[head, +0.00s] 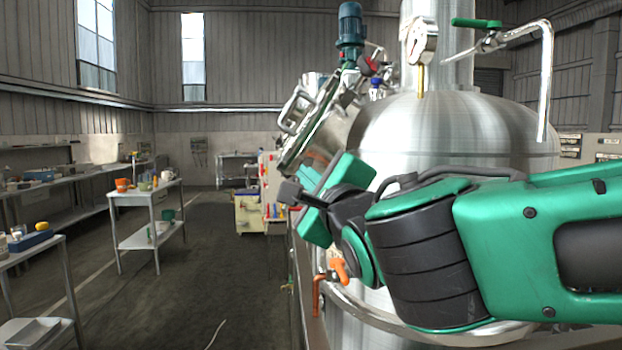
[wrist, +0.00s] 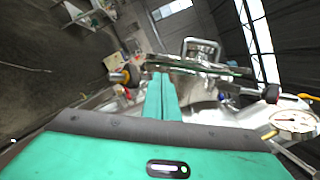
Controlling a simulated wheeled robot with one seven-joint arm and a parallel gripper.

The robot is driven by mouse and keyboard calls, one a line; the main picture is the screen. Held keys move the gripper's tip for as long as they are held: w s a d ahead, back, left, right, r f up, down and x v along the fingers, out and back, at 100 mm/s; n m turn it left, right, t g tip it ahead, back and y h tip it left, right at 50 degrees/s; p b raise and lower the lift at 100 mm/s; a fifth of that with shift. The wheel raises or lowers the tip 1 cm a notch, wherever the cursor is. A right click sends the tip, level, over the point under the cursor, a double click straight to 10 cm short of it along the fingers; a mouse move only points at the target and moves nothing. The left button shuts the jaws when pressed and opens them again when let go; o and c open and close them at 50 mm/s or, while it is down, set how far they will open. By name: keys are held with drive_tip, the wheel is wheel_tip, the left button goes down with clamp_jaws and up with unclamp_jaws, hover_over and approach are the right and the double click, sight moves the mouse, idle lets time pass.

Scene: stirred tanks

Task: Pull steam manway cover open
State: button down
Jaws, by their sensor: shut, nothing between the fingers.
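The steam manway cover (head: 308,122) is a round shiny metal lid with a bar handle (head: 297,108), on the left side of the tank's dome. It stands tilted, seen nearly edge-on, just above my gripper. In the wrist view the cover (wrist: 205,67) lies beyond the fingertips, its handle (wrist: 203,46) rising behind. My gripper (head: 288,192) is shut and empty, pointing left below the cover. Its green fingers (wrist: 161,78) are pressed together in the wrist view. I cannot tell whether they touch the cover. My arm hides part of the tank below the cover.
The steel tank (head: 450,130) carries a pressure gauge (head: 422,40), a bent pipe with a green lever (head: 476,23) and a blue-green motor (head: 350,25). An orange valve handle (head: 339,271) is below my gripper. A small table (head: 143,192) stands left; floor between is clear.

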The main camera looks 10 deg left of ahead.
drive_tip(key=x, duration=0.8)
drive_tip(key=shift+w+d, duration=0.2)
drive_tip(key=shift+w, duration=0.05)
drive_tip(key=shift+r, duration=0.1)
